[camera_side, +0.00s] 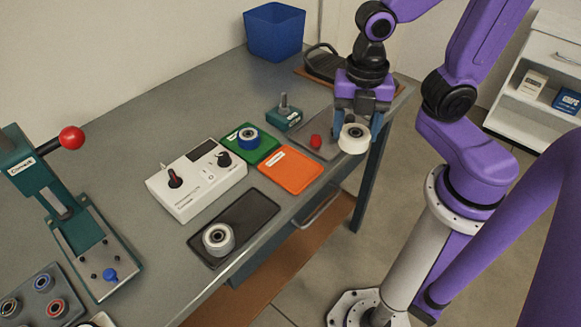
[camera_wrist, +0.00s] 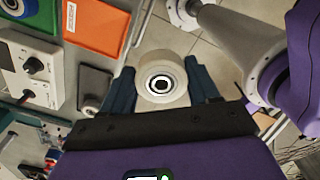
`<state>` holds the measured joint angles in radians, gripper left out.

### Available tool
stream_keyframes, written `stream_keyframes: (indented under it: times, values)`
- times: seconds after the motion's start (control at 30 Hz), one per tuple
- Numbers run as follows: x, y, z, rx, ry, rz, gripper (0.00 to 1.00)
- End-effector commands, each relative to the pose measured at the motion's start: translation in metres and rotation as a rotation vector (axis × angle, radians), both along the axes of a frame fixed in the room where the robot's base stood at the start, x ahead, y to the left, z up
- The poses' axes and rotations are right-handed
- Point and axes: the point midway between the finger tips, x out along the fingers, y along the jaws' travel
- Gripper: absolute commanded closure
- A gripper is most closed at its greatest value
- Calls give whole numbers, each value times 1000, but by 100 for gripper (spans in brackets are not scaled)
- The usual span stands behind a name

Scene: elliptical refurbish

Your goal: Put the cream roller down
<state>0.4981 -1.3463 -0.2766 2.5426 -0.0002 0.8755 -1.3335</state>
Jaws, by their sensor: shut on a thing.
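The cream roller (camera_side: 354,138) is held between the fingers of my gripper (camera_side: 359,125), near the right end of the bench. It also shows in the wrist view (camera_wrist: 162,78), a pale ring with a dark centre, between two blue fingers (camera_wrist: 162,90). In the side view it appears at the bench's front edge; its exact height above the surface is hard to tell. Another pale roller (camera_side: 218,239) lies on a dark mat (camera_side: 251,214). A blue-ringed roller (camera_side: 248,138) lies on the green mat (camera_side: 262,154). The orange mat (camera_side: 290,171) is bare apart from its label.
A grey tray (camera_side: 325,148) with a red object (camera_side: 316,141) is left of my gripper. A teal block with a post (camera_side: 284,117), a white control box (camera_side: 197,181), a lever press (camera_side: 62,200) and a blue bin (camera_side: 274,32) stand on the bench. The bench middle-left is clear.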

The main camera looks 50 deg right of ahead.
Motion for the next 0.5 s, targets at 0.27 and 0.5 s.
stream_keyframes:
  times: [0.27,0.5]
  values:
    - [9,3,-8,-3,2,15,70]
    - [38,10,-21,-4,4,14,70]
